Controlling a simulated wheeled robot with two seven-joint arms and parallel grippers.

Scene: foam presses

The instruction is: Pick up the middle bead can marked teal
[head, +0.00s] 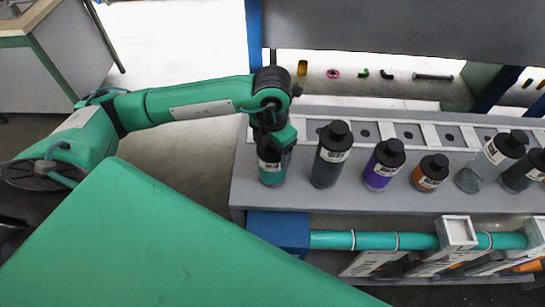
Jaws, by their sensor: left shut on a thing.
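A teal can (272,174) with a white label band is at the left end of the grey shelf (340,197). My left gripper (273,146) comes down over it from above and is shut on its upper part, hiding its top. The can looks upright; I cannot tell whether its base touches the shelf. My right gripper is not in view.
A dark grey can (325,168) stands close to the right, then a purple one (380,172), a small orange one (427,178) and a clear grey one (480,172). A teal pipe (375,241) runs along the front below the shelf.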

